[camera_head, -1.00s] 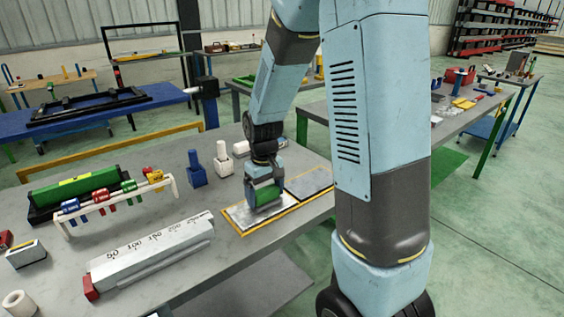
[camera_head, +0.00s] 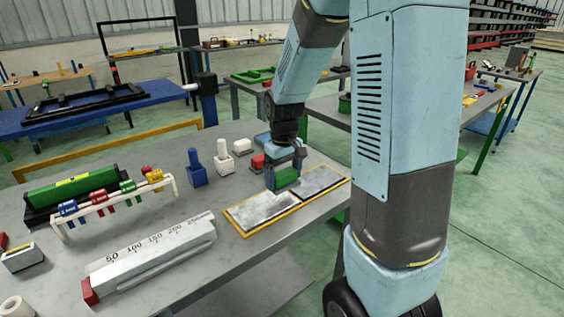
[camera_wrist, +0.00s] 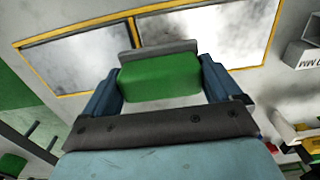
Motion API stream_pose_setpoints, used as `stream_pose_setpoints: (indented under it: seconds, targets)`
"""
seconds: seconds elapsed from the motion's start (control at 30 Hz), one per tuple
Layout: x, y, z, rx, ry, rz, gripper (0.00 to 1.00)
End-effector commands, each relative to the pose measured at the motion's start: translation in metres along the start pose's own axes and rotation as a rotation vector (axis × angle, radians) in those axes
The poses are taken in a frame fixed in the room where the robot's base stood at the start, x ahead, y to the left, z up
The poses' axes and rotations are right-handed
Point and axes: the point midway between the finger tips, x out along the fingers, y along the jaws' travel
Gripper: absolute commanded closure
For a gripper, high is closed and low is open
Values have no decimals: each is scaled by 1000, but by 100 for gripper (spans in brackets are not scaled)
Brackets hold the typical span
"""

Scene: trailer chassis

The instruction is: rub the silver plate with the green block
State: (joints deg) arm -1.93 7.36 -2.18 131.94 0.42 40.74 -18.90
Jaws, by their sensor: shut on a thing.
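My gripper (camera_head: 286,168) is shut on the green block (camera_head: 287,177). In the wrist view the green block (camera_wrist: 160,77) sits between the two blue fingers, with a grey strip along its far side. Two silver plates lie side by side in a yellow-edged frame on the grey table. The left plate (camera_head: 258,209) and the right plate (camera_head: 320,180) have cloudy, smudged surfaces. The block is at the plates' back edge, near where they meet. I cannot tell whether it touches a plate.
Blue (camera_head: 196,170) and white (camera_head: 223,158) upright blocks and a red block (camera_head: 257,162) stand behind the plates. A long grey ruler-marked bar (camera_head: 150,258) lies at front left. A white rack (camera_head: 112,200) with coloured clips stands further left.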

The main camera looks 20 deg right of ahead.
Motion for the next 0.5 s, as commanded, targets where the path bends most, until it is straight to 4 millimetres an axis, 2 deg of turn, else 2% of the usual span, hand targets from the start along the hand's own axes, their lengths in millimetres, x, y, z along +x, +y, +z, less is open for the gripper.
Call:
stream_pose_setpoints:
  seconds: [0.3,0.5]
  targets:
    - [-30,0,0,0,3,1,37]
    - [-40,0,0,1,1,1,37]
